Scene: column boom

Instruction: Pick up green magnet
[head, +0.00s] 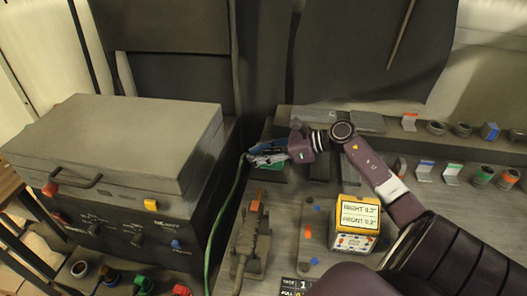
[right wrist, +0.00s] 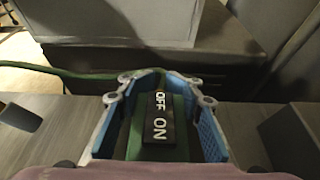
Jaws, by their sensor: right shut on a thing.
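The green magnet (right wrist: 137,135) is a green block with a black top plate marked OFF and ON. In the right wrist view it sits between the two blue-padded fingers of my right gripper (right wrist: 160,88), which is shut on it. In the head view my right gripper (head: 264,157) hides much of the magnet, and a bit of green (head: 272,167) shows under the fingers. I cannot tell whether the magnet touches the surface below. My left gripper is not in view.
A green cable (head: 231,205) hangs near the bench's left edge. A grey lidded machine (head: 130,135) stands to the left. A clamp-like tool (head: 250,232) and a yellow display box (head: 356,221) stand in front. Several small cylinders and brackets line the right side.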

